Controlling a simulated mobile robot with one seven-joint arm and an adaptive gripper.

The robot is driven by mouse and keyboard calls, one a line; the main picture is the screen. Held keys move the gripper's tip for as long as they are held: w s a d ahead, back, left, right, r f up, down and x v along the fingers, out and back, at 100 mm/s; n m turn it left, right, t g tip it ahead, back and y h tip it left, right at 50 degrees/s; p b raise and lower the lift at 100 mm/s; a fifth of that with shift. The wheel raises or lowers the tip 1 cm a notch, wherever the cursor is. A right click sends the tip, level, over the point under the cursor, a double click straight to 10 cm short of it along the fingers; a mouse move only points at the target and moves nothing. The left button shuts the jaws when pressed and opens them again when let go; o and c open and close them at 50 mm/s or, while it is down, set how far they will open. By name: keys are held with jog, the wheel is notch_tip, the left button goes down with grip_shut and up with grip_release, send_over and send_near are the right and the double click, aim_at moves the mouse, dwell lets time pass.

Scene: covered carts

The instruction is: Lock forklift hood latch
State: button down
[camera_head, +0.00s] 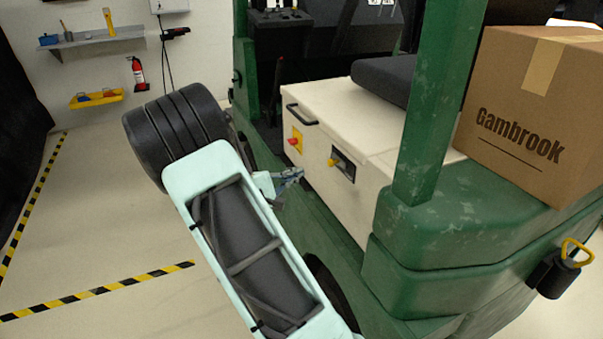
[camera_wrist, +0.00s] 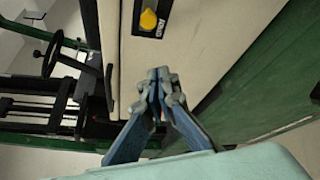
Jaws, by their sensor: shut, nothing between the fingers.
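The forklift's cream hood (camera_head: 335,110) is lowered over its body beneath the black seat. On its side is a dark recessed plate with a yellow knob, which looks like the hood latch (camera_head: 342,163). The latch also shows at the top of the wrist view (camera_wrist: 148,20). My gripper (camera_head: 298,174) is shut and empty, beside the cream side panel, left of and slightly below the latch. In the wrist view the fingertips (camera_wrist: 161,76) lie together below the knob, apart from it. Whether they touch the panel I cannot tell.
A red button on a yellow plate (camera_head: 295,139) and a black handle (camera_head: 301,114) are on the hood's left part. A green post (camera_head: 430,100) stands right of the latch. A cardboard box (camera_head: 530,110) sits at the right rear. Open floor lies left.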

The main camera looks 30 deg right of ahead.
aim_at(334, 162)
jog(key=d, duration=0.7)
jog(key=shift+s+d+r+b, duration=0.2)
jog(key=shift+d+r+b, duration=0.1)
jog(key=shift+d+b, duration=0.05)
